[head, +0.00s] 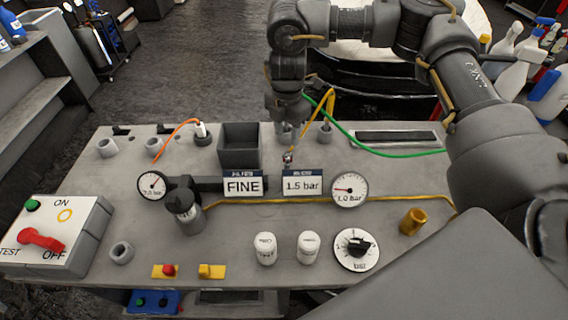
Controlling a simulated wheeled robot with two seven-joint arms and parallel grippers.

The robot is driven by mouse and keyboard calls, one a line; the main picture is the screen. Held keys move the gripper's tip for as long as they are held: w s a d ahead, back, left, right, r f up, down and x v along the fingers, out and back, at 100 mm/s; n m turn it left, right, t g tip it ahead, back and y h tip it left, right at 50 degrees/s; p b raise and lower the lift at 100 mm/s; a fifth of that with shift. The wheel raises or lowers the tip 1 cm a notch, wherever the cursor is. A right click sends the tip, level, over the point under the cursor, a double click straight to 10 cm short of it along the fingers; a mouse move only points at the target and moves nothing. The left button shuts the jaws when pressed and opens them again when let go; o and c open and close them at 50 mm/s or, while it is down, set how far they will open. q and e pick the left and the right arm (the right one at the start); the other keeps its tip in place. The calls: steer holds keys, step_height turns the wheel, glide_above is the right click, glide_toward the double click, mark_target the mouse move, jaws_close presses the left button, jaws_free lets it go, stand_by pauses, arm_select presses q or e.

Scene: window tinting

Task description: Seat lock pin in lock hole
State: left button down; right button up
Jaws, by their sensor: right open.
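My right gripper (287,128) reaches down from the upper right to the back middle of the grey bench. It is open, and its fingers are small and partly hidden among grey holders there. I cannot tell a lock pin or a lock hole for certain. A brass cylinder (413,221) stands at the right. My left gripper is not in view.
A switch box (84,235) with a red handle stands at the left. Two gauges (152,185) (349,189), signs (243,184), white knobs (265,248) and a dial (356,250) fill the middle. A green hose (372,147) runs right. The bench's left middle has bare room.

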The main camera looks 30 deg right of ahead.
mark_target(287, 152)
steer(key=shift+f, duration=0.45)
step_height(287, 152, down, 4)
steer(key=shift+s+d+r+p, duration=0.1)
steer(key=shift+d+r+p, duration=0.05)
steer(key=shift+p, duration=0.15)
steer(key=shift+f, duration=0.7)
steer(key=f+p, duration=0.2)
steer(key=f, duration=0.2)
steer(key=shift+w+f, duration=0.2)
steer(key=shift+f, duration=0.25)
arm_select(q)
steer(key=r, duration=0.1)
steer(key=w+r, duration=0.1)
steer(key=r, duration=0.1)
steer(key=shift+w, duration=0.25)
arm_select(e)
jaws_close()
